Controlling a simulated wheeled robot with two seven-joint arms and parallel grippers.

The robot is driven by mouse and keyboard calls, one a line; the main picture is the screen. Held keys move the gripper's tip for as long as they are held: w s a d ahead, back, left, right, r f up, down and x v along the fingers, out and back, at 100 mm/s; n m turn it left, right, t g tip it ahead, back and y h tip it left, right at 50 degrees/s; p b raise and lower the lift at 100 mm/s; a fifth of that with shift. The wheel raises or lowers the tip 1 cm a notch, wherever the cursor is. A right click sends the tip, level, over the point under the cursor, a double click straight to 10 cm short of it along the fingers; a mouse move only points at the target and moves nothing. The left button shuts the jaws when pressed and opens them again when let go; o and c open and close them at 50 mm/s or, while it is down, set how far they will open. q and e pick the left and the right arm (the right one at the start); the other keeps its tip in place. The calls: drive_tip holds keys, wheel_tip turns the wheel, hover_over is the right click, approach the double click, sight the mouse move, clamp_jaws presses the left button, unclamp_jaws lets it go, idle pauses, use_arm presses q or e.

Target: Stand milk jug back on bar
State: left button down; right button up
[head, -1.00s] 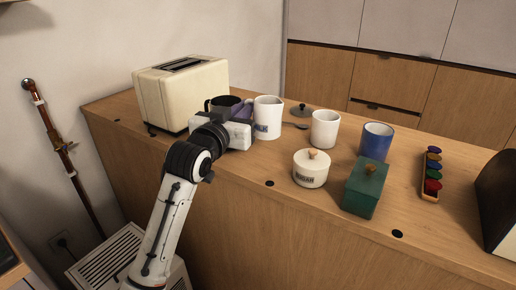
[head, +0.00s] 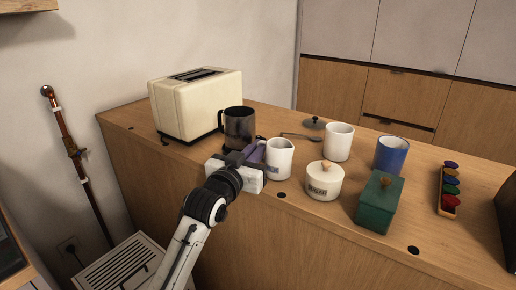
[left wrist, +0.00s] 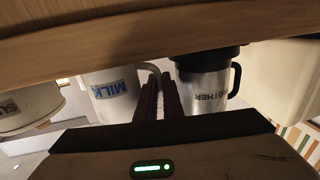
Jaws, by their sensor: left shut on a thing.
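The white milk jug (head: 279,160) is upright near the bar's front edge, left of the sugar pot. I cannot tell whether its base touches the bar (head: 340,240). My left gripper (head: 258,157) reaches in from the left and is shut on the jug's handle. In the left wrist view, which is upside down, the jug (left wrist: 113,92) shows its MILK label, with its handle at the fingers (left wrist: 160,85). The bar's edge (left wrist: 150,35) crosses the top there. My right gripper is out of view.
A dark metal mug (head: 239,125) stands behind my gripper, before the cream toaster (head: 197,108). The sugar pot (head: 323,183), green box (head: 378,205), white cup (head: 338,143) and blue cup (head: 391,155) stand to the right. A dark lid (head: 314,124) lies behind.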

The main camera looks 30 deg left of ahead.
use_arm(q)
drive_tip(key=c, duration=2.2)
unclamp_jaws()
